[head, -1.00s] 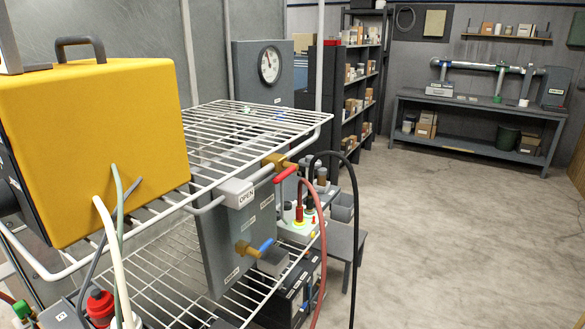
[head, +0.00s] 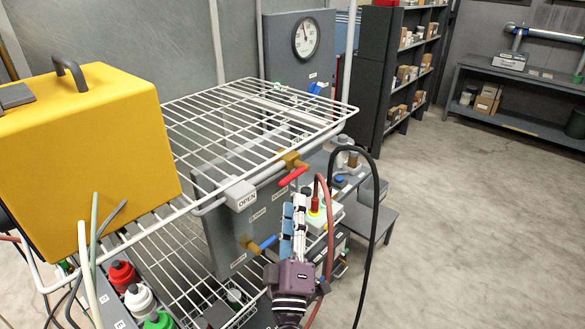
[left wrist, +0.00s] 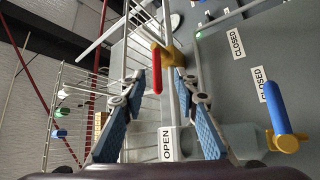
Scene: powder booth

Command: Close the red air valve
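The red air valve's handle (head: 292,177) lies along a brass body (head: 291,160) on the pipe at the front edge of the wire rack. In the left wrist view the red handle (left wrist: 157,80) sits between my open fingers, beyond their tips as far as I can tell; contact is not visible. An OPEN label (head: 241,196) sits beside the valve. CLOSED labels (left wrist: 237,43) are on the grey panel. My left gripper (head: 294,205) is open and empty, just below the red handle, pointing up at it. My right gripper is not in view.
A blue-handled brass valve (head: 268,242) is close to my left gripper. A red hose (head: 330,225) and a black hose (head: 376,215) hang at its right. A yellow box (head: 85,165) stands on the rack (head: 205,110). The floor at right is clear.

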